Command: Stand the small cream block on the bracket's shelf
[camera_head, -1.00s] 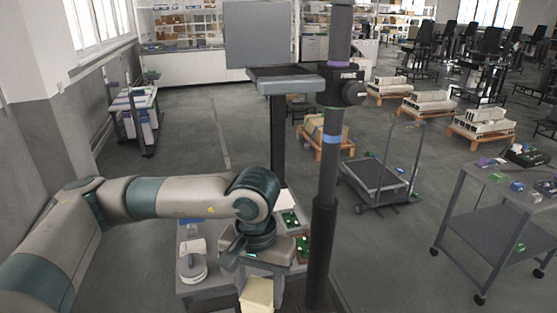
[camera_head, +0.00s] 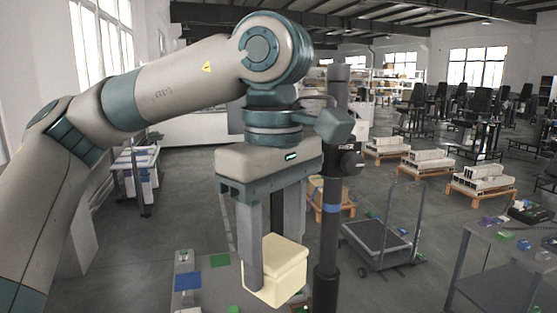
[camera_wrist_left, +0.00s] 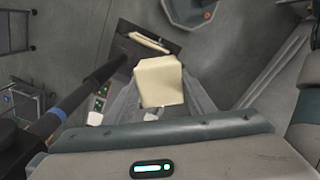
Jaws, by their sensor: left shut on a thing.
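My left gripper (camera_head: 273,266) is shut on the small cream block (camera_head: 280,277), with its fingers pointing down on either side of it. In the head view the block hangs low in front of the dark column, slightly left of it. In the left wrist view the block (camera_wrist_left: 160,82) sits between the finger ends. The bracket's black clamp and knob (camera_head: 352,163) show on the column behind my gripper. The bracket's shelf is mostly or wholly hidden behind my left arm and gripper. My right gripper is not in view.
The dark column (camera_head: 329,245) with a blue ring stands just right of my gripper. A low table (camera_head: 215,300) with small items lies below. A cart (camera_head: 385,245) and a trolley table (camera_head: 505,255) stand on the right. The floor between them is clear.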

